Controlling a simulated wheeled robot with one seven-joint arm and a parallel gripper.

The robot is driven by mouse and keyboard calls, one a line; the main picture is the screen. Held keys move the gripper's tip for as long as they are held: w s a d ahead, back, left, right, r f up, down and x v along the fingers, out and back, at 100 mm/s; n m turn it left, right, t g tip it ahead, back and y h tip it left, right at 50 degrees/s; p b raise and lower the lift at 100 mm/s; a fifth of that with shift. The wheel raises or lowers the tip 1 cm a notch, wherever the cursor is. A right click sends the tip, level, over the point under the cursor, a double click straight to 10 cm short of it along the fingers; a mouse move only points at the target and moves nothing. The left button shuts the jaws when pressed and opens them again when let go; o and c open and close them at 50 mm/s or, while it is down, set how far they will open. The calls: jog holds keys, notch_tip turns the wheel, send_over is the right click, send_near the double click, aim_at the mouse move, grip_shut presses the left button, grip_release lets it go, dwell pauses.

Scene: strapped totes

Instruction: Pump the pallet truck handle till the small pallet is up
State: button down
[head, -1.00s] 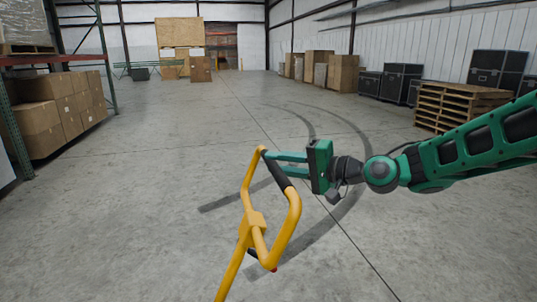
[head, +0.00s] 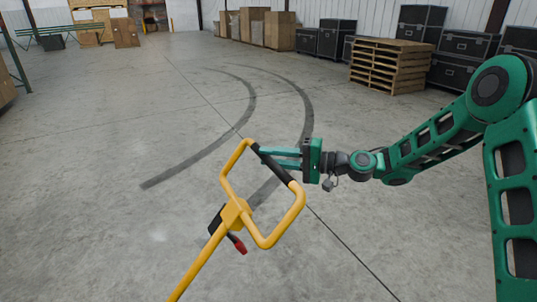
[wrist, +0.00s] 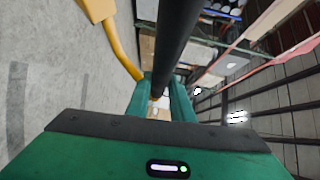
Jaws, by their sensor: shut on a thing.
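The yellow pallet truck handle (head: 229,185) rises from the bottom of the head view as a tilted shaft with a looped grip. A black sleeve (head: 279,170) covers the loop's upper right bar. A red lever (head: 237,244) sits below the loop. My gripper (head: 268,157) reaches in from the right and is shut on the black grip. In the wrist view, the dark bar (wrist: 176,45) runs across the fingers, with yellow tubing (wrist: 122,52) to its left. The small pallet and the truck's forks are out of view.
A stack of wooden pallets (head: 388,66) and black cases (head: 463,58) stand at the back right. Cardboard boxes (head: 279,30) line the far wall. The floor around the handle is clear, with dark curved tyre marks.

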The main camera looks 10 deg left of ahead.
jog(key=shift+w+d+f, duration=0.1)
jog(key=shift+w+d, duration=0.1)
jog(key=shift+d, duration=0.2)
jog(key=shift+s, duration=0.1)
jog(key=c, duration=1.5)
grip_release()
jog(key=shift+a+f, duration=0.1)
jog(key=shift+a, duration=0.05)
jog(key=shift+c, duration=0.2)
